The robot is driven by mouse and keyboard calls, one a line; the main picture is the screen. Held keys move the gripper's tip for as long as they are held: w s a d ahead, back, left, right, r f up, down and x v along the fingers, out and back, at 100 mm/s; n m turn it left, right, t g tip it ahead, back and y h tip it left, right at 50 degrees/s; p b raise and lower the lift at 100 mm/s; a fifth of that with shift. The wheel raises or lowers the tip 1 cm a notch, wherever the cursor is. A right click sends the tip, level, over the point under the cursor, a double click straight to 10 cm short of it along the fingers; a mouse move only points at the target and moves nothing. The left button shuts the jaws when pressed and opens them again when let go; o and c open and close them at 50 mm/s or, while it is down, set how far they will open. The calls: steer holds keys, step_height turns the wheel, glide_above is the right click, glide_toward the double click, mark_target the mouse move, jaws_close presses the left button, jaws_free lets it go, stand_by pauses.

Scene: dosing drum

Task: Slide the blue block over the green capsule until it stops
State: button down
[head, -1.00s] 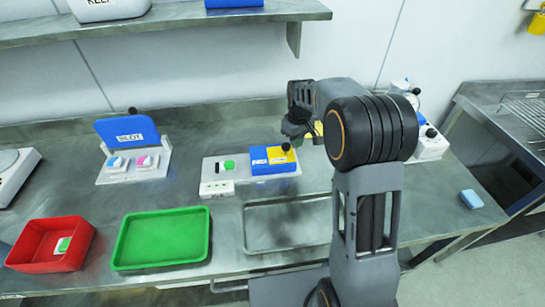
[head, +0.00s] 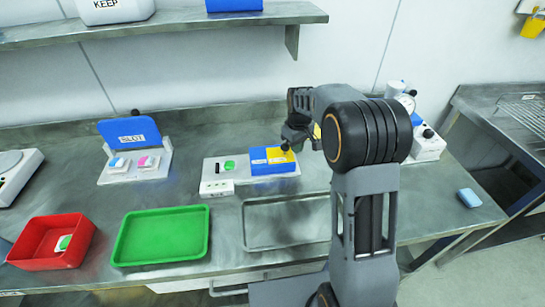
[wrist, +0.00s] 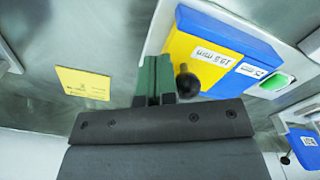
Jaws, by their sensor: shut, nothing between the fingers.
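The blue block (head: 265,166) sits on a white base plate, with a yellow labelled part (head: 281,155) at its right end. The green capsule (head: 229,165) lies uncovered on the plate, left of the block. In the wrist view the blue block (wrist: 232,35), yellow part (wrist: 194,58) and green capsule (wrist: 277,83) run toward the right. A black ball knob (wrist: 187,83) stands on the yellow part. My gripper (wrist: 157,62) is shut and empty, just left of the knob in that view; I cannot tell whether it touches it. In the head view my gripper (head: 291,145) is partly hidden by the arm.
A green tray (head: 118,262), a red bin (head: 20,254) and a metal tray (head: 244,225) stand at the front. A stand with a blue lid (head: 128,127) is at back left. A yellow card (wrist: 83,83) lies near my gripper. A gauge device (head: 428,150) stands at right.

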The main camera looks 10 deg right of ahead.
mark_target(270, 156)
steer(key=shift+w+a+f, duration=0.1)
steer(key=shift+w+f, duration=0.35)
steer(key=shift+f, duration=0.35)
steer(key=shift+w+a+p, duration=0.1)
steer(key=shift+a+p, duration=0.35)
steer(key=shift+a, duration=3.8)
steer(key=shift+w+a+r+p, duration=0.15)
steer(key=shift+a+p, duration=0.4)
steer(key=shift+a, duration=1.35)
steer(key=shift+d, duration=0.2)
steer(key=shift+d, duration=0.6)
step_height(270, 156, up, 8)
steer(key=p, duration=0.6)
